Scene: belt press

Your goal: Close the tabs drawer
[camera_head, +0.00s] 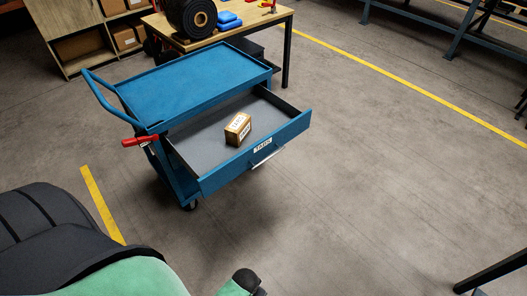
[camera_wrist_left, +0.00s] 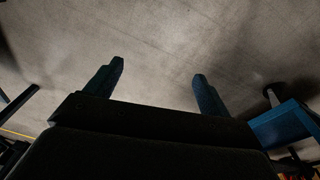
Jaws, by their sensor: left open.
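The tabs drawer (camera_head: 287,137) is pulled well out of the blue cart (camera_head: 198,79). Its blue front has a silver handle and a white label reading TABS. A small cardboard box (camera_head: 238,129) with white labels sits in the drawer on its grey floor. My left gripper (camera_wrist_left: 159,72) shows in the left wrist view with its two fingers spread and nothing between them, bare floor beyond. A blue part, likely of the cart, shows at the right of that view, apart from the fingers. My right gripper is not in view.
A red-handled tool (camera_head: 140,141) hangs at the cart's left side. A wooden table (camera_head: 270,18) with a black roll and blue items stands behind the cart, beside a shelf (camera_head: 72,47) with boxes. The floor in front and right of the drawer is clear, with yellow lines.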

